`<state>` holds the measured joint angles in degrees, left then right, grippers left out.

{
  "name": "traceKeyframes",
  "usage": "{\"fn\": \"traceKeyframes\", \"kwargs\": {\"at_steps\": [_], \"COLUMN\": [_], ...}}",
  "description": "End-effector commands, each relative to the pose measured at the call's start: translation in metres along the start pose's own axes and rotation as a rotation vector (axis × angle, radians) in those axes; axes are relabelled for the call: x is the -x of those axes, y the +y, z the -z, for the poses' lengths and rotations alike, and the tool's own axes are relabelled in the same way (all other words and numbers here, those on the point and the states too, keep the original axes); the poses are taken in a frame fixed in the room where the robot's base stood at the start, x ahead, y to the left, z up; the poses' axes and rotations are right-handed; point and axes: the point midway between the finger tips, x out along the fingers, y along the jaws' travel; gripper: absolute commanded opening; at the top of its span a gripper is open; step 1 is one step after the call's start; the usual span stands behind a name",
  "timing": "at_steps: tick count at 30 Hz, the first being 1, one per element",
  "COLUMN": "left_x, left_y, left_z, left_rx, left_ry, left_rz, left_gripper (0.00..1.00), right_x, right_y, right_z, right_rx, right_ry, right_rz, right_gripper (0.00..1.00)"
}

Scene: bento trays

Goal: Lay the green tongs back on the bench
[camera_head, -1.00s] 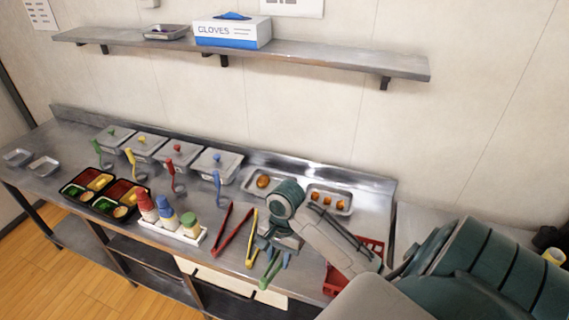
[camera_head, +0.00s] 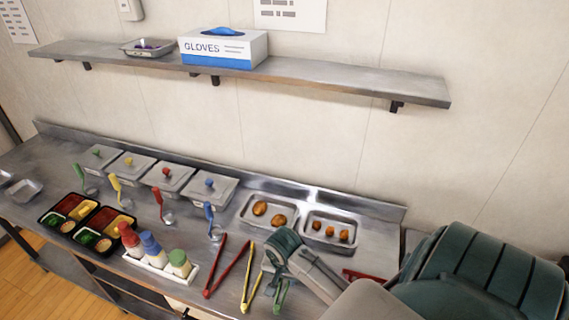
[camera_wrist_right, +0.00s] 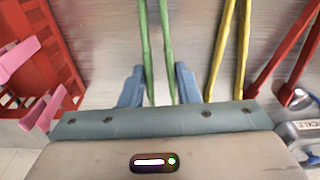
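The green tongs (camera_head: 280,298) are at the bench's front edge, below my right gripper (camera_head: 277,270) in the head view. In the right wrist view the two green arms (camera_wrist_right: 168,45) run between the fingers of my right gripper (camera_wrist_right: 159,80). The fingers stand apart, one on each side of the tongs, with slight gaps showing. The tongs look about as far away as the yellow tongs, seemingly on the bench (camera_wrist_right: 110,60). Their near end is hidden by the gripper. My left gripper is not in view.
Yellow tongs (camera_head: 248,277) and red tongs (camera_head: 226,265) lie left of the green ones. A red basket (camera_wrist_right: 50,50) is on the other side. A white bottle rack (camera_head: 152,268), food trays (camera_head: 333,246) and lidded pans (camera_head: 208,188) occupy the bench.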

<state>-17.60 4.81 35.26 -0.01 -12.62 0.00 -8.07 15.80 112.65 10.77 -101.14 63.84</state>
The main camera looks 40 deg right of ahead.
Motion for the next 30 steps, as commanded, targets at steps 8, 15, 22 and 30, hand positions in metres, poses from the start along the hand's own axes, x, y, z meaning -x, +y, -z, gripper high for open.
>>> {"fn": "traceKeyframes", "kwargs": {"at_steps": [8,15,22,30], "left_x": [0.0,-0.01,-0.011,-0.011], "left_y": [0.0,0.005,0.006,0.006], "left_z": [0.005,0.013,0.012,0.009], "left_rx": [0.001,0.003,0.003,0.003], "left_ry": [0.006,0.018,0.017,0.013], "left_rz": [0.0,-0.004,-0.006,-0.005], "left_gripper": [1.0,1.0,1.0,1.0], "right_x": [-0.039,-0.061,-0.066,-0.066], "right_y": [0.0,0.0,0.0,0.0], "right_z": [-0.004,-0.006,-0.007,-0.007], "right_rx": [-0.001,-0.001,-0.001,-0.001], "right_ry": [-0.002,-0.002,-0.002,-0.001], "right_rz": [-0.001,0.001,0.001,0.001], "right_gripper": [0.26,0.26,0.26,0.26]}}
